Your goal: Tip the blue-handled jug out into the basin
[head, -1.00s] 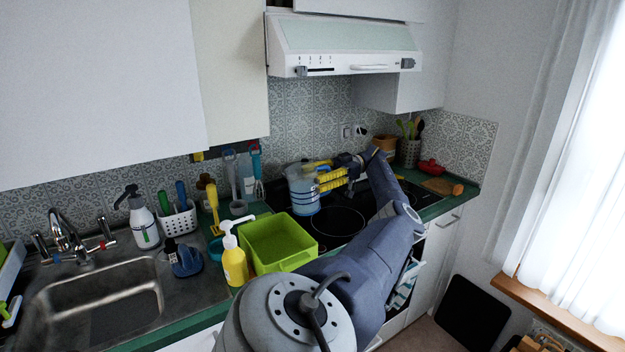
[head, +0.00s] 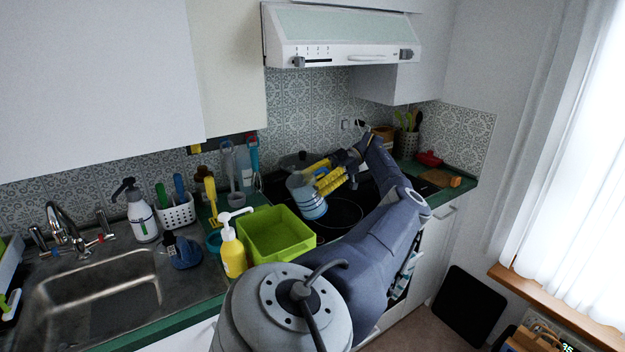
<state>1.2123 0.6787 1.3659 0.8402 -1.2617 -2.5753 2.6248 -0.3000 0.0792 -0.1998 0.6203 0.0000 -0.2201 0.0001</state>
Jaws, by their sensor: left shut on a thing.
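My left gripper (head: 316,177) has yellow fingers and is shut on the jug (head: 307,196) from its right side. The jug is clear with light blue bands, and it is tilted, its top leaning left. It is held over the hob, just behind and right of the lime-green basin (head: 303,239). The jug's handle is mostly hidden by the fingers. The basin is a square open tub on the counter's front part; the inside that shows looks empty. No stream from the jug can be seen. My right gripper is not in view.
A yellow pump bottle (head: 232,257) stands against the basin's left side. A dark pot (head: 296,161) is behind the jug on the black hob (head: 341,214). The steel sink (head: 60,287), a blue object (head: 183,254) and a white caddy (head: 177,215) are to the left.

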